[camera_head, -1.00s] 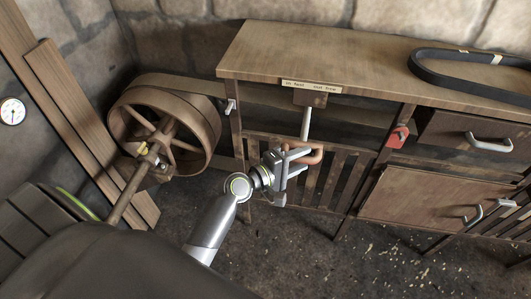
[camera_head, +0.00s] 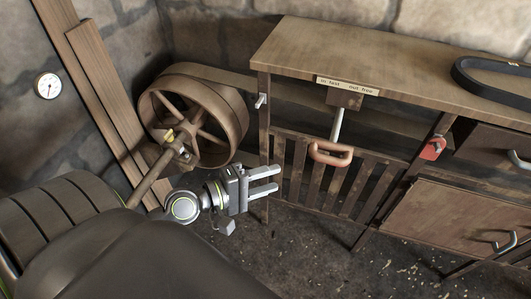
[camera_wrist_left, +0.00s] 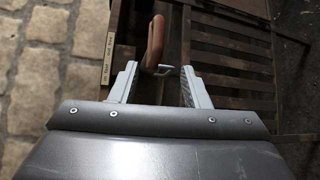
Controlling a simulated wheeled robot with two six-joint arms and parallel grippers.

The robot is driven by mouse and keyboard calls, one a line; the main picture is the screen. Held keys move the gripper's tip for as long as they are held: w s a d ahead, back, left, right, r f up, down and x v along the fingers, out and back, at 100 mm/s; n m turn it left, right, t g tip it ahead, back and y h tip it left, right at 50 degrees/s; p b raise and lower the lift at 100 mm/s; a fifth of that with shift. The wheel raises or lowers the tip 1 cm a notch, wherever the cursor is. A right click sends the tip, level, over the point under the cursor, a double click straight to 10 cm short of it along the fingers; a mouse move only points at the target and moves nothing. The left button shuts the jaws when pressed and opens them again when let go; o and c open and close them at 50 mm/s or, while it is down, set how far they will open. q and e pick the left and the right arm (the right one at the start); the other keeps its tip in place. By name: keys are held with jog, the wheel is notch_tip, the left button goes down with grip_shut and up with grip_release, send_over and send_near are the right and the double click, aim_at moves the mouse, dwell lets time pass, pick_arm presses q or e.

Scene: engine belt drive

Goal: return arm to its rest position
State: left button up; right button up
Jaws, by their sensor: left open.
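My left gripper (camera_head: 277,182) is open and empty, in front of the slatted lower part of the workbench in the head view. Its fingers point right, apart from the lever's brown handle (camera_head: 331,154). The handle hangs on a light metal rod (camera_head: 338,124) below the label. In the left wrist view, the open left gripper (camera_wrist_left: 160,88) has the handle (camera_wrist_left: 156,42) ahead of it, beyond the fingertips. My right gripper is not in view.
A wooden workbench (camera_head: 350,50) with a label plate (camera_head: 347,86) stands behind. A spoked pulley wheel (camera_head: 196,115) with a flat belt is at left. A black belt loop (camera_head: 490,88) lies on the bench top. A red tag (camera_head: 432,149) hangs on the bench front.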

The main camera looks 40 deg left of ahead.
pick_arm(q)
jog(key=shift+s, duration=0.2)
jog(key=shift+w+a+f, duration=0.1)
dwell(0.4)
jog(key=s+a+f+m+g+y, duration=0.1)
jog(key=a+f+g+y, duration=0.2)
jog(key=f, duration=0.8)
jog(key=s+a+f+m+g+y, duration=0.15)
jog(key=a+f, duration=0.25)
jog(key=f, duration=0.6)
jog(key=s+a+f+m+g+y, duration=0.1)
jog(key=s+a+f+y, duration=0.2)
jog(key=f, duration=0.8)
jog(key=s+d+f+m+g+y, duration=0.1)
jog(key=s+d+f+m+g, duration=0.2)
jog(key=s+f, duration=1.7)
jog(key=s+m+g, duration=0.4)
jog(key=m, duration=0.2)
jog(key=shift+s+d+f+m+y, duration=0.15)
jog(key=shift+s+f+m+y, duration=0.1)
jog(key=shift+m+y, duration=0.1)
jog(key=shift+w+g, duration=0.1)
jog(key=shift+g, duration=0.15)
